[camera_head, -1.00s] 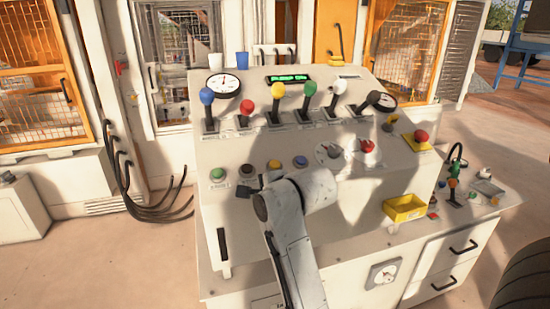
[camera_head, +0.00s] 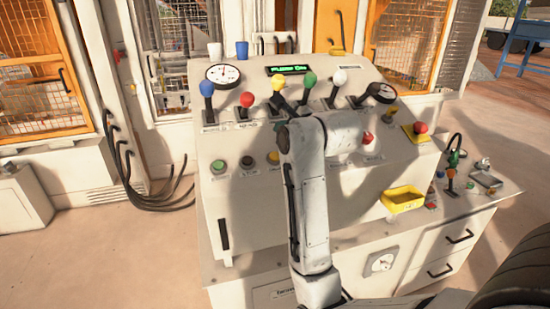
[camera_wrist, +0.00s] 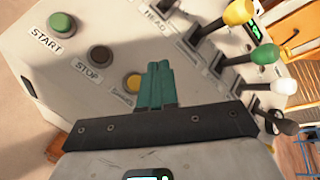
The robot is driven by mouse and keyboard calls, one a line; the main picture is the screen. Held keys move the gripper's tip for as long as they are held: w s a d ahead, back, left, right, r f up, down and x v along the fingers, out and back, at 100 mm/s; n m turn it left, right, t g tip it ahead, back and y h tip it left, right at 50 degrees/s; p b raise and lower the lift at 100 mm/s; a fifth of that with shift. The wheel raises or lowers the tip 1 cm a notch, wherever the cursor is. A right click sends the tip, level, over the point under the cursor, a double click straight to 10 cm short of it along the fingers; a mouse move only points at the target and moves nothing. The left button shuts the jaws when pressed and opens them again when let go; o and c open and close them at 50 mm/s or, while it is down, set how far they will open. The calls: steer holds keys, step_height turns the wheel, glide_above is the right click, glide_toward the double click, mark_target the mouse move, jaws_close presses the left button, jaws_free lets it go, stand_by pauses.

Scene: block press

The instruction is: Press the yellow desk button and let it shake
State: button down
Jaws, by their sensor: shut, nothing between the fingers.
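I cannot tell the gap between fingertips and panel. In the head view my gripper is mostly hidden by the arm, near the levers.
The green start button (camera_wrist: 63,23) and dark stop button (camera_wrist: 100,58) lie in the same row. Levers with blue (camera_head: 207,88), red (camera_head: 247,99), yellow (camera_head: 279,83), green (camera_head: 310,79) and white (camera_head: 341,76) knobs stand behind.

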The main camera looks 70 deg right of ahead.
steer(key=b, duration=0.5)
glide_above(275, 157)
steer(key=s+a, duration=0.2)
steer(key=f, duration=0.5)
steer(key=shift+s+a+f, duration=0.15)
steer(key=shift+a+f, duration=0.05)
steer(key=shift+f, duration=0.1)
steer(key=shift+w+d+f+b, duration=0.2)
steer(key=shift+f, duration=0.25)
steer(key=shift+w+d+f+b, duration=0.15)
steer(key=shift+d+f+b, duration=0.05)
steer(key=shift+f, duration=0.2)
steer(key=shift+f, duration=0.15)
steer(key=shift+w+d+f, duration=0.1)
steer(key=shift+d+f, duration=0.05)
steer(key=shift+f, duration=0.05)
steer(key=shift+w+d+f, duration=0.15)
steer(key=shift+f, duration=0.35)
stand_by(0.9)
steer(key=shift+r, duration=0.1)
steer(key=shift+s+a+r+p, duration=0.15)
steer(key=shift+r+p, duration=0.25)
steer(key=shift+p, duration=0.05)
steer(key=shift+s+a+r+p, duration=0.1)
steer(key=shift+a+r+p, duration=0.05)
steer(key=shift+r+p, duration=0.25)
